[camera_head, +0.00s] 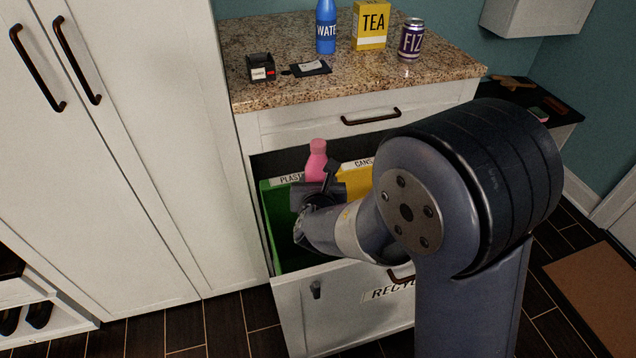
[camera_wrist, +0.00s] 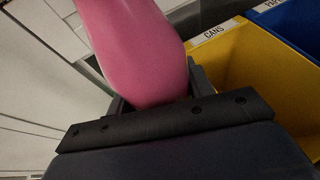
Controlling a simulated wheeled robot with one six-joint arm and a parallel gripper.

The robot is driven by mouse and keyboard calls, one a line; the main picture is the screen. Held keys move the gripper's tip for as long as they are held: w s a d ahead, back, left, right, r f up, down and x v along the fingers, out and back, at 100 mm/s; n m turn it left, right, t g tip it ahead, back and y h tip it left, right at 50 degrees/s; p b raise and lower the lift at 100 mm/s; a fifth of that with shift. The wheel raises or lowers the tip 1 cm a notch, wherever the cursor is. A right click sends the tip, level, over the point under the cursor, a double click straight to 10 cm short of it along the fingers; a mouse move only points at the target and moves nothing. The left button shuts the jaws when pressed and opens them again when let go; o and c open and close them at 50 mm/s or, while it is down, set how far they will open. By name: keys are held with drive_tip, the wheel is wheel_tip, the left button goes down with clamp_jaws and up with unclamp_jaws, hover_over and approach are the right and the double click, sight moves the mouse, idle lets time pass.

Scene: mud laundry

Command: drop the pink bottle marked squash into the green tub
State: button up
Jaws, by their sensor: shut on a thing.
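The pink bottle (camera_head: 317,160) is upright in my gripper (camera_head: 318,184), over the green tub (camera_head: 279,232) in the open drawer. My gripper is shut on the bottle's lower part. The bottle's marking is not readable here. In the wrist view the pink bottle (camera_wrist: 137,45) rises from between the jaws of my gripper (camera_wrist: 155,100). The green tub carries a label that reads as "PLAST" before it is cut off. The inside bottom of the tub is hidden by my arm.
The yellow tub (camera_head: 358,180), labelled CANS, is right of the green one, and a blue tub (camera_wrist: 293,28) is beyond it. The drawer front (camera_head: 330,300) stands pulled out. On the granite counter (camera_head: 350,75) are a blue water bottle (camera_head: 326,28), tea box (camera_head: 371,25) and FIZ can (camera_head: 411,40).

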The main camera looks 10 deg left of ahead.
wheel_tip(320, 180, down, 5)
drive_tip(key=b, duration=0.3)
drive_tip(key=shift+f, duration=0.1)
drive_tip(key=o, duration=1)
drive_tip(key=shift+s, duration=0.1)
drive_tip(key=shift+p+v, duration=0.7)
drive_tip(key=shift+v, duration=4.65)
